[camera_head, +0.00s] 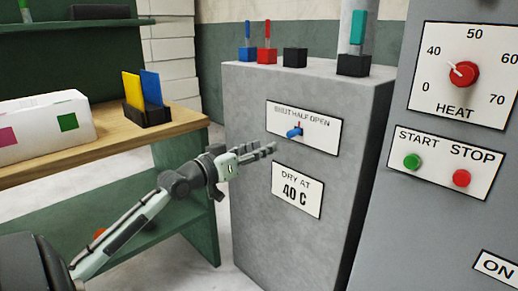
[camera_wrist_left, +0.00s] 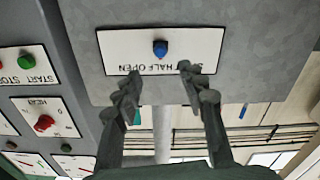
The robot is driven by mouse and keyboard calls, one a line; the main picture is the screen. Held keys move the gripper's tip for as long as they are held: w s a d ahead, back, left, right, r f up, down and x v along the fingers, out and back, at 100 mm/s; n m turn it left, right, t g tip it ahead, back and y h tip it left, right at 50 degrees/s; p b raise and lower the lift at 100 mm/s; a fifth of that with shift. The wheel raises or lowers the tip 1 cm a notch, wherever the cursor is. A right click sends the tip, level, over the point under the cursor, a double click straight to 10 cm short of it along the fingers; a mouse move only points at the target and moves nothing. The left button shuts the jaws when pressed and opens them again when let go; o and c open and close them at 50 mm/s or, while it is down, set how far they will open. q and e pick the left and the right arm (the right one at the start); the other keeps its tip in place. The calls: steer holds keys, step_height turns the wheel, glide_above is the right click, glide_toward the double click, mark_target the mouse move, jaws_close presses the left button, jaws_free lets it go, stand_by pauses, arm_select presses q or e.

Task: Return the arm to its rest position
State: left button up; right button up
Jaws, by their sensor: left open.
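My left arm comes in from the left in the head view. Its gripper (camera_head: 268,150) is open and empty, in front of the grey cabinet (camera_head: 250,190). It points toward the cabinet just below the blue knob (camera_head: 294,132) on the SHUT / HALF / OPEN panel (camera_head: 325,135). In the left wrist view the two fingers (camera_wrist_left: 160,76) are spread apart with nothing between them. The blue knob (camera_wrist_left: 160,48) shows beyond the fingertips, apart from them. My right gripper is not in view.
A DRY AT 40 C sign (camera_head: 298,191) is on the cabinet. A second machine with a red HEAT dial (camera_head: 462,75) and START and STOP buttons stands at right. A wooden bench (camera_head: 110,150) with a white box (camera_head: 40,128) and a black holder (camera_head: 150,116) is at left.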

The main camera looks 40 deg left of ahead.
arm_select(q)
steer(key=shift+f, duration=0.1)
stand_by(0.4)
steer(key=s+d+f+m+g, duration=0.1)
steer(key=s+d+f+g, duration=0.25)
steer(key=f, duration=0.85)
steer(key=s+d+f+g+y, duration=0.1)
steer(key=s+d+f+g, duration=0.3)
steer(key=f, duration=0.9)
steer(key=s+d+f+m+g, duration=0.1)
steer(key=s+d+f+g, duration=0.35)
steer(key=f, duration=0.75)
steer(key=s+d+f+m+g+y, duration=0.1)
steer(key=s+d+f+g, duration=0.2)
steer(key=s+f, duration=0.7)
steer(key=s+d, duration=0.2)
steer(key=s, duration=0.1)
steer(key=shift+s+y, duration=0.15)
steer(key=shift+y, duration=0.15)
steer(key=shift+f, duration=0.1)
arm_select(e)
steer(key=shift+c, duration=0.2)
